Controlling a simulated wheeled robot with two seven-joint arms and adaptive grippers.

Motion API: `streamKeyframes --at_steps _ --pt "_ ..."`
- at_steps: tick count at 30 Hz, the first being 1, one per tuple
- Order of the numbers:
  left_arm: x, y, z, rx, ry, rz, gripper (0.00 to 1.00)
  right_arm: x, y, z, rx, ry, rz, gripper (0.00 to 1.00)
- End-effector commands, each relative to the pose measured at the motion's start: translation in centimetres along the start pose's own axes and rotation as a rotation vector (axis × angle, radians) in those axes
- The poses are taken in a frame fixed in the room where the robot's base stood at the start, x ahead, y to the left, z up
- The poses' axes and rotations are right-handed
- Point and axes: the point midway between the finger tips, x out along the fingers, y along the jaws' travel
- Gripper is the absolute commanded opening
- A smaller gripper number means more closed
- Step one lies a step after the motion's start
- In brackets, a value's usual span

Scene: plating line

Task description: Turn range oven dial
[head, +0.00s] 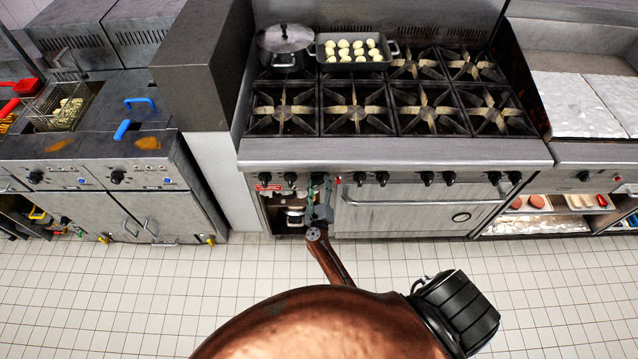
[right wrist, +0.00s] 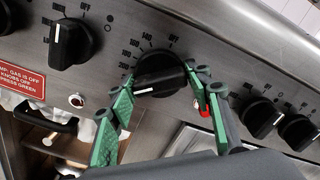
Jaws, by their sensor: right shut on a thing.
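The range oven dial (right wrist: 160,74) is a black round knob with a numbered scale around it on the steel front panel. Its white pointer line points left and slightly down in the right wrist view, beside the lower left end of the scale. My right gripper (right wrist: 162,88) has its green fingers on either side of this dial and is shut on it. In the head view, my right gripper (head: 318,190) is at the range's front, below the cooktop, and largely hides the dial. My left gripper is out of view.
More black knobs flank the dial, one on the left (right wrist: 70,44) and one on the right (right wrist: 262,118). A red warning label (right wrist: 22,84) is at the left. A lidded pot (head: 286,48) and a pan of pale round pieces (head: 353,65) stand on the back burners. The floor is clear.

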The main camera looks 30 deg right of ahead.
Motion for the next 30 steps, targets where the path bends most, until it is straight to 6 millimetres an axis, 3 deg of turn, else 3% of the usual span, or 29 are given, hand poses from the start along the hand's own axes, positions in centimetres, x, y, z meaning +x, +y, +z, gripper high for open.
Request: streamKeyframes --at_steps 11,12,18,30 --pt "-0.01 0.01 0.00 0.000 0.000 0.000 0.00 0.03 0.02 0.11 -0.003 -0.001 0.000 0.22" --pt "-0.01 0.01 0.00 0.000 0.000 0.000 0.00 0.04 0.02 0.11 -0.003 -0.002 0.000 0.48" --pt "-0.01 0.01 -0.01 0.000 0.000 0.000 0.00 0.02 0.01 0.07 -0.003 -0.001 0.000 0.61" --pt "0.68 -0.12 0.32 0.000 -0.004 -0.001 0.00 0.01 0.09 -0.16 0.070 -0.001 -0.001 0.61"
